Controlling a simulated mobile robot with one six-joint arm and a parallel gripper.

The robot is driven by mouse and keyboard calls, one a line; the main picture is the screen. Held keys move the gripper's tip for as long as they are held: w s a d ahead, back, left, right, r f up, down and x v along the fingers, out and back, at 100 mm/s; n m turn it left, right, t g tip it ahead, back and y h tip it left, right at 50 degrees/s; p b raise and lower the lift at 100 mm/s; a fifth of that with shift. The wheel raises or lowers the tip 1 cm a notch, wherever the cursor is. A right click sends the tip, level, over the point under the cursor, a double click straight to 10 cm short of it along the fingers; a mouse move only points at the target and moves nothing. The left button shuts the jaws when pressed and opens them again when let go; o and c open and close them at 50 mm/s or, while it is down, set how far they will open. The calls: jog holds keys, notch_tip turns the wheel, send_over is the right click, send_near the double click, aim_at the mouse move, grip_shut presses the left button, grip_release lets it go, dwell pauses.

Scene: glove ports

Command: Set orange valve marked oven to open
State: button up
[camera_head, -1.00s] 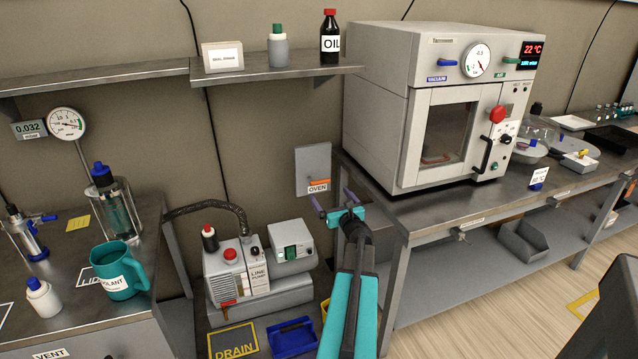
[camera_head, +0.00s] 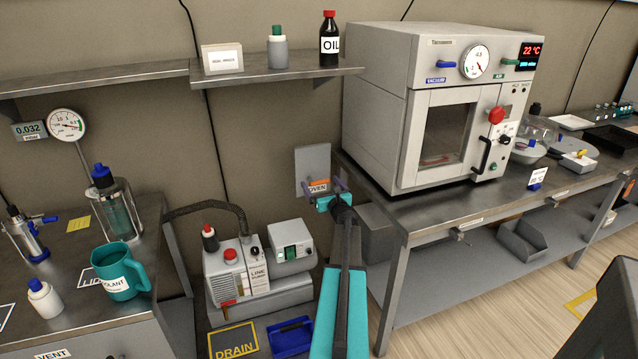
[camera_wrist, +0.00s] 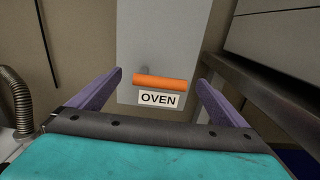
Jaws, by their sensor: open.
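The orange valve (camera_wrist: 163,82) is a handle lying level on a grey wall plate (camera_wrist: 160,40), just above a white label reading OVEN (camera_wrist: 159,99). In the head view the OVEN label (camera_head: 318,188) shows on the plate (camera_head: 312,162), with the valve partly covered by my gripper. My gripper (camera_head: 321,187) is open and empty in front of the plate. In the wrist view its two purple fingers (camera_wrist: 158,82) stand to the left and right of the handle, apart from it. The handle lies ahead, between the fingertips.
The bench edge and the oven (camera_head: 425,110) stand close to the right of my gripper. A pump (camera_head: 240,268) with a dark corrugated hose (camera_head: 205,207) sits below left.

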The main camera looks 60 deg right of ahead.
jog(key=shift+x, duration=0.95)
jog(key=shift+c, duration=0.4)
